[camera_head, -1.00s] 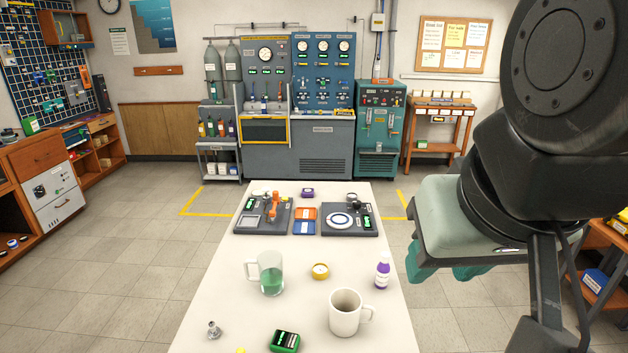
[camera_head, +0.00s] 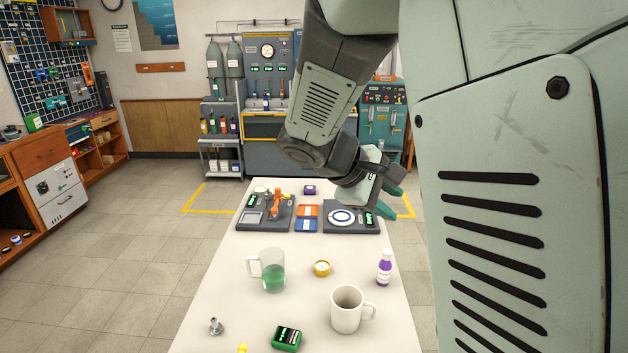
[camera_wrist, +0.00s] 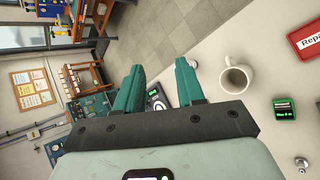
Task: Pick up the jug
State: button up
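The jug (camera_head: 273,275) is a clear glass vessel with green liquid and a handle on its left. It stands upright on the white table (camera_head: 235,305) in the head view. I cannot make it out in the wrist view. My gripper (camera_head: 390,198) is above the table's far right side, beyond and to the right of the jug and well apart from it. The wrist view shows its two teal fingers (camera_wrist: 160,68) spread with nothing between them.
Dark instruments (camera_head: 265,212) stand at the far end. The table left of the jug is clear.

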jog(key=w+a+f+n+t+h, duration=0.2)
jog(key=w+a+f+n+t, duration=0.3)
jog(key=w+a+f+n, duration=0.3)
jog(key=n+t+y, duration=0.9)
jog(key=n, duration=0.7)
send_over(248, 267)
jog(key=s, duration=0.4)
notch_tip(248, 267, down, 17)
jog(key=f, duration=0.7)
jog(key=shift+s+a+f, duration=0.15)
jog(key=shift+a+f, duration=0.05)
jog(key=w, duration=0.5)
jog(key=shift+d, duration=0.15)
grip_shut()
